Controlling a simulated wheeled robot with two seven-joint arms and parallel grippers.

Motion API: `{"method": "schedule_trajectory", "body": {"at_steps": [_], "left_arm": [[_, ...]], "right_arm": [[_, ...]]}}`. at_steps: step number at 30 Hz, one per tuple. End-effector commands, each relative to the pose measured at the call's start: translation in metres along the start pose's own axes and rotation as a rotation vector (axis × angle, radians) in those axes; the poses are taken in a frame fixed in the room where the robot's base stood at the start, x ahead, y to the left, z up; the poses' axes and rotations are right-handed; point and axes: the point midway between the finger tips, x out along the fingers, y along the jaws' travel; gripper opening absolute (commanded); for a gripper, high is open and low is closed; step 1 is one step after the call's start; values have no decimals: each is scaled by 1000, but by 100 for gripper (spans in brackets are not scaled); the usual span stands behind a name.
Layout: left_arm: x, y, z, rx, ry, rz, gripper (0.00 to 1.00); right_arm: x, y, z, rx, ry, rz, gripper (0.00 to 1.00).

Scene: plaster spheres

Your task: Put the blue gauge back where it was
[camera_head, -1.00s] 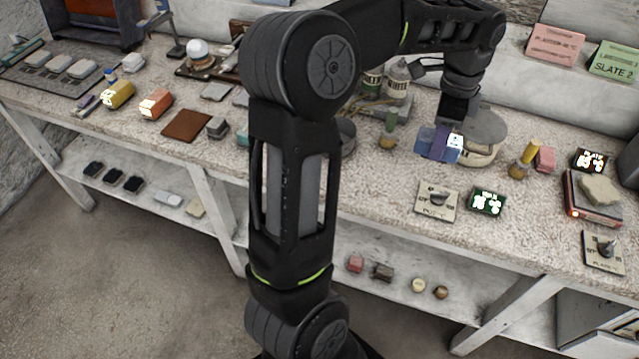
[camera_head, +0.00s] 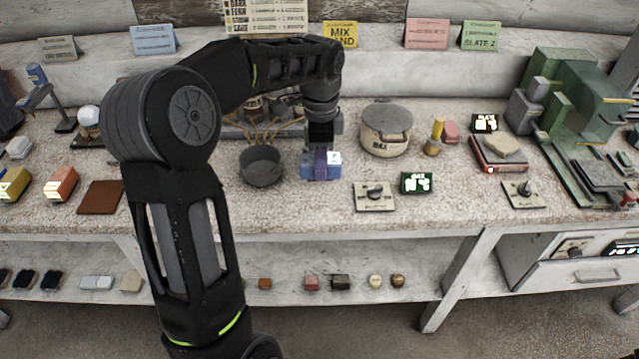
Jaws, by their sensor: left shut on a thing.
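The blue gauge (camera_head: 308,168) is a small blue block with a lit white display on its right end. My left gripper (camera_head: 320,150) points down and is shut on it around its middle, over the worktop between the dark round pan and the lidded pot. I cannot tell whether the gauge touches the worktop. An orange gauge (camera_head: 62,183) and a yellow gauge (camera_head: 14,185) with lit faces stand at the left, with a brown mat (camera_head: 101,197) to the right of the orange one. My right gripper is out of view.
The dark pan (camera_head: 261,166) is left of the held gauge and the lidded pot (camera_head: 387,129) is right of it. A dial plate (camera_head: 374,196) and a green display (camera_head: 416,183) lie in front. My left arm hides part of the bench.

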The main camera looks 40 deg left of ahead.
Motion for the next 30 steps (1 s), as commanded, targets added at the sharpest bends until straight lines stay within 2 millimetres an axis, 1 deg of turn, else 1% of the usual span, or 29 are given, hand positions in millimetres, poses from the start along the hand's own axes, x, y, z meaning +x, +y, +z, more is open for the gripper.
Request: {"method": "schedule_trajectory", "body": {"at_steps": [1,3,11,14,17,21,23,25,30], "left_arm": [[7,0,1,-1,-1,2,2],[12,0,0,0,-1,0,2],[14,0,0,-1,0,-1,2],[18,0,0,-1,-1,0,2],[30,0,1,-1,-2,1,2],[53,0,1,-2,-1,3,2],[60,0,0,-1,-1,1,2],[64,0,0,-1,0,0,2],[64,0,0,-1,0,-2,2]], "right_arm": [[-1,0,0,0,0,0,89],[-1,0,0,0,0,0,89],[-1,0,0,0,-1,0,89],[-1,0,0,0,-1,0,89],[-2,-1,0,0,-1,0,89],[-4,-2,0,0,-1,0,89],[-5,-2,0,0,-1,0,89],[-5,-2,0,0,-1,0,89],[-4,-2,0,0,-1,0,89]]}}
